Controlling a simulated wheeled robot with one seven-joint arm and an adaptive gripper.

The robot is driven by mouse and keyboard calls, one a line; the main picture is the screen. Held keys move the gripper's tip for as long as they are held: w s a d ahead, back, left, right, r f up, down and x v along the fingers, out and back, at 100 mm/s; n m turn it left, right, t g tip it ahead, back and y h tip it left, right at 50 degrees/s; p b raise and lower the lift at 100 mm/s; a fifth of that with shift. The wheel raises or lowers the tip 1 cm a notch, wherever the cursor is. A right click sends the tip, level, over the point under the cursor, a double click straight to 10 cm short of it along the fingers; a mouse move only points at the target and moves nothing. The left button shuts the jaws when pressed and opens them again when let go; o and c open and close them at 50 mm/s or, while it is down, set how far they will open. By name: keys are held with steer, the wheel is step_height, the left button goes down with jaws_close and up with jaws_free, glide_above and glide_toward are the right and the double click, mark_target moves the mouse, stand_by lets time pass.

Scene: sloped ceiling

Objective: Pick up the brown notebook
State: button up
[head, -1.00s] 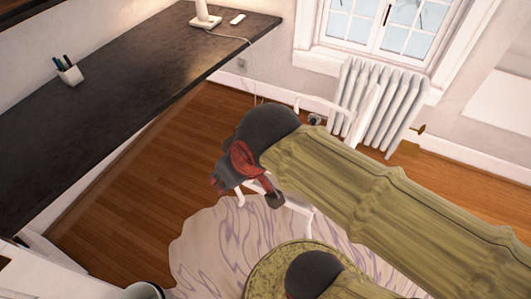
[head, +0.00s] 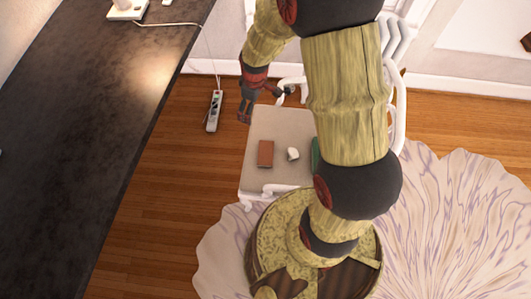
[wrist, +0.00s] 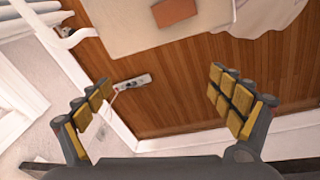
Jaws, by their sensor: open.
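The brown notebook (head: 265,153) lies flat on the beige seat of a white chair (head: 257,182) in the head view. It also shows at the top of the wrist view (wrist: 174,11), ahead of the fingers and apart from them. My gripper (head: 244,116) hangs beyond the seat's far left corner, up and left of the notebook. In the wrist view its two fingers (wrist: 160,103) are spread wide with nothing between them.
A small white object (head: 292,154) lies right of the notebook, and a green item (head: 315,153) is partly hidden behind my arm. A power strip (head: 213,111) lies on the floor. A dark desk (head: 90,120) runs along the left. White chair arms flank the seat.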

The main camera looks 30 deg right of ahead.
steer(key=shift+o, duration=0.4)
step_height(320, 180, down, 14)
steer(key=d+n+g, duration=0.1)
steer(key=d+n, duration=0.1)
steer(key=shift+s+r, duration=0.25)
steer(key=shift+s, duration=0.15)
steer(key=n+g, duration=0.1)
steer(key=n, duration=0.1)
glide_above(266, 152)
step_height(266, 152, down, 14)
steer(key=shift+s+f, duration=0.15)
steer(key=shift+f+b, duration=0.95)
steer(key=shift+f, duration=1.8)
steer(key=shift+r, duration=0.1)
steer(key=c, duration=1.1)
steer(key=shift+c, duration=0.7)
